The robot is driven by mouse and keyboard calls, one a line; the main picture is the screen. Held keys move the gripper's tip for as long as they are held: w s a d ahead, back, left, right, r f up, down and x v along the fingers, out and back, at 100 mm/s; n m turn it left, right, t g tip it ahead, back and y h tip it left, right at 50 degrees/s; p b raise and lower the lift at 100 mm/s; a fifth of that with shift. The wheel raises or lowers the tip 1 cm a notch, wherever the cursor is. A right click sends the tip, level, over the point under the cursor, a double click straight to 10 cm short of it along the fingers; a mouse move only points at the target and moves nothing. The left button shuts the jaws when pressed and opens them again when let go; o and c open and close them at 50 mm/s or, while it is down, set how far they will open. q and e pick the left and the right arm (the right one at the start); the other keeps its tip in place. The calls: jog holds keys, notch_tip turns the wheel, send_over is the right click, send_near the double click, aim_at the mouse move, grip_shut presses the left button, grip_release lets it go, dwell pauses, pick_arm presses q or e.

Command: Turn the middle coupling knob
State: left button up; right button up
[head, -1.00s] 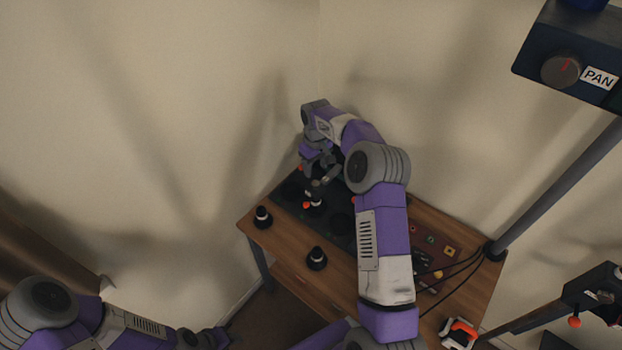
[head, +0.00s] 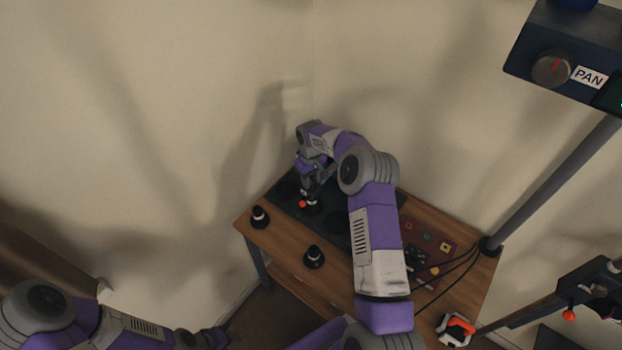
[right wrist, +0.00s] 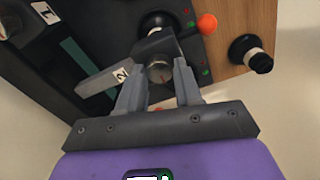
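The middle coupling (head: 310,206) stands on the dark panel (head: 340,224), with an orange ball at its side; my right gripper partly hides it. In the right wrist view its round metallic knob (right wrist: 159,72) lies between the fingers of my right gripper (right wrist: 158,80). The fingers stand apart, one on each side of the knob; firm contact cannot be made out. My right gripper also shows in the head view (head: 309,188), down at the coupling. My left gripper (head: 215,338) is low at the left, its fingers unclear.
Two black knobs with white rings (head: 259,217) (head: 314,257) stand on the wooden table. A reddish board (head: 425,245) with small parts and cables lies at right. An orange-and-white tool (head: 456,329) is at the front right corner. A pole carries a PAN box (head: 560,65).

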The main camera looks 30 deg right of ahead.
jog(key=c, duration=0.6)
jog(key=shift+o, duration=0.2)
jog(key=shift+m, duration=0.4)
jog(key=m+b, duration=0.2)
jog(key=shift+m, duration=0.4)
jog(key=m+b, duration=0.1)
jog(key=m, duration=0.2)
jog(key=shift+d+m, duration=0.1)
jog(key=shift+m, duration=0.3)
jog(key=m, duration=1)
jog(key=shift+s+m, duration=0.1)
jog(key=shift+m, duration=0.2)
